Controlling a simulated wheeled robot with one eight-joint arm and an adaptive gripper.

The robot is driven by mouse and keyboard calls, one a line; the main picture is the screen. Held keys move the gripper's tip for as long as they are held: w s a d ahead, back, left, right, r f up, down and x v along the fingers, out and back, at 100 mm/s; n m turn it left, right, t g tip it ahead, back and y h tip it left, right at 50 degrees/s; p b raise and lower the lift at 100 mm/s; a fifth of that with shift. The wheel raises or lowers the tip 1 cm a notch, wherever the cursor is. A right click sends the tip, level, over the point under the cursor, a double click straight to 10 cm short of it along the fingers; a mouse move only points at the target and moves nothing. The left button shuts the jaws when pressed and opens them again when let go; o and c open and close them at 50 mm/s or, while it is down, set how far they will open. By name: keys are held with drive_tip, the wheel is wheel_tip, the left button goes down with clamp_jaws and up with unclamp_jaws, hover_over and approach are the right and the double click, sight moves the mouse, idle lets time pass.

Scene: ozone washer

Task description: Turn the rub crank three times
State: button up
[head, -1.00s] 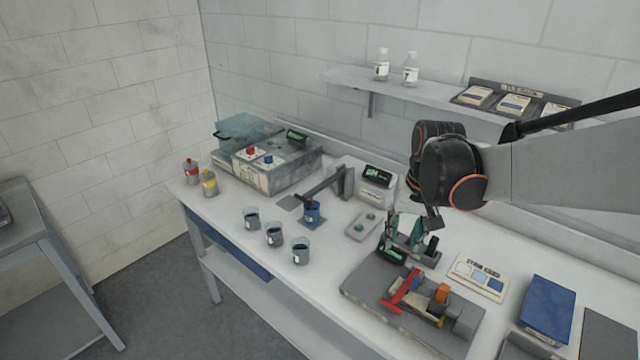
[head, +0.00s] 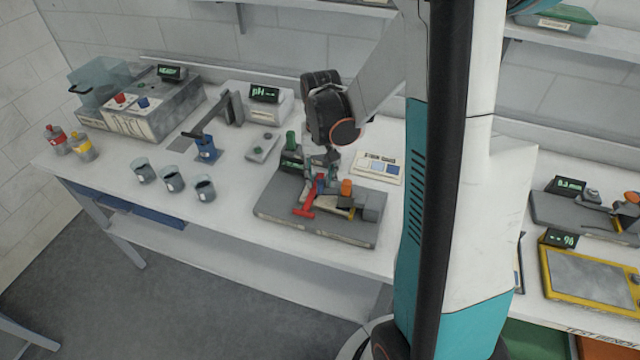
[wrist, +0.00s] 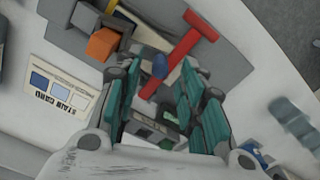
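The rub rig's grey base (head: 270,212) sits on the bench. On it is a red crank bar (head: 303,212) with a blue knob (head: 320,181), beside an orange block (head: 346,187). In the wrist view the red crank (wrist: 185,50) runs diagonally and the blue knob (wrist: 160,66) stands just ahead of the fingers. My gripper (head: 322,168) is over the crank, pointing down. In the wrist view my gripper (wrist: 157,80) has its teal fingers apart, one on each side of the knob's line. Whether they touch the knob cannot be told.
The stain card (head: 377,166) lies behind right. Several cups (head: 172,180), a pH meter (head: 265,105) and a grey washer unit (head: 150,110) are further left.

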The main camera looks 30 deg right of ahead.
sight(320, 180)
drive_tip(key=shift+f, duration=1.6)
clamp_jaws()
drive_tip(key=shift+w+b, duration=0.1)
drive_tip(key=shift+b, duration=0.2)
